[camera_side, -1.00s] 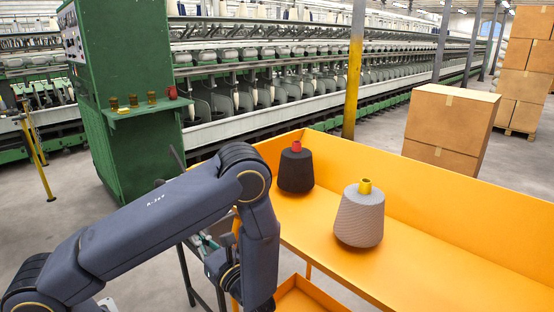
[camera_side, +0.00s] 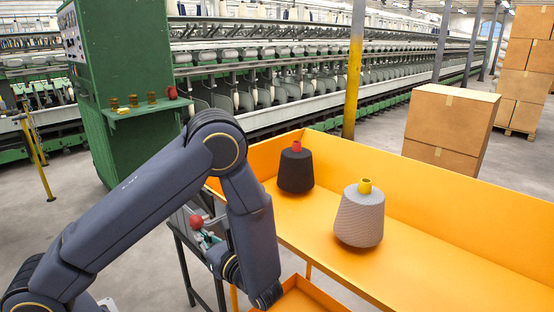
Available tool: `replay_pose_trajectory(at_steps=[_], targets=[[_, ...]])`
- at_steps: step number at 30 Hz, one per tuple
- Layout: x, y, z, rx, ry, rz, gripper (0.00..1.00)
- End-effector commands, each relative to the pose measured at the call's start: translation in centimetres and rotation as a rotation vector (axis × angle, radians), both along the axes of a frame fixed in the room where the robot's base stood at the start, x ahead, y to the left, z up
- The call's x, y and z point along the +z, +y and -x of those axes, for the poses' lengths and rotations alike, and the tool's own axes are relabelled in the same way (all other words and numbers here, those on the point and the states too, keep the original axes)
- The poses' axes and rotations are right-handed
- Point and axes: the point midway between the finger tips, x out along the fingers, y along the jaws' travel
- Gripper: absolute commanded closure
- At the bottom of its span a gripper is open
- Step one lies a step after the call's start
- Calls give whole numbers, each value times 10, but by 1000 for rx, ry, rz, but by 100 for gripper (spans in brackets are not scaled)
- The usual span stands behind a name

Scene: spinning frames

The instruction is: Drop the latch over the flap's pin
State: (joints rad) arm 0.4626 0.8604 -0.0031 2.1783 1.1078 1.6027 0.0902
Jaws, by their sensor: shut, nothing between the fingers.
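My gripper (camera_side: 211,246) shows only partly, left of my bent wrist, low in the middle of the picture. Its fingers are small and partly covered, and it looks shut and empty. A red ball knob (camera_side: 196,221) stands just above and left of it, beside small white and teal parts (camera_side: 206,237). A grey metal stand (camera_side: 182,232) on dark legs is behind them, partly hidden by my arm. I cannot make out the latch, the flap or its pin, nor whether my gripper touches the knob.
An orange trough (camera_side: 400,255) fills the right side, holding a black yarn cone (camera_side: 295,172) and a grey one (camera_side: 359,217). A lower orange tray (camera_side: 300,297) is near my wrist. A green cabinet (camera_side: 125,90) stands behind my arm. Cartons (camera_side: 450,125) stand beyond the trough.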

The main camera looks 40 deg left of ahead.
Motion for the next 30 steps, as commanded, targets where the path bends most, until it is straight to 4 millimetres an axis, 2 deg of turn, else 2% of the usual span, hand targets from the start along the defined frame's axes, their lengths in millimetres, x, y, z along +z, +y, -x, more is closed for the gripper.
replay_pose_trajectory(at_steps=[17, 30], targets=[[42, -20, 0, 1, -6, 438, 100], [54, -23, 0, 0, 0, 438, 100]])
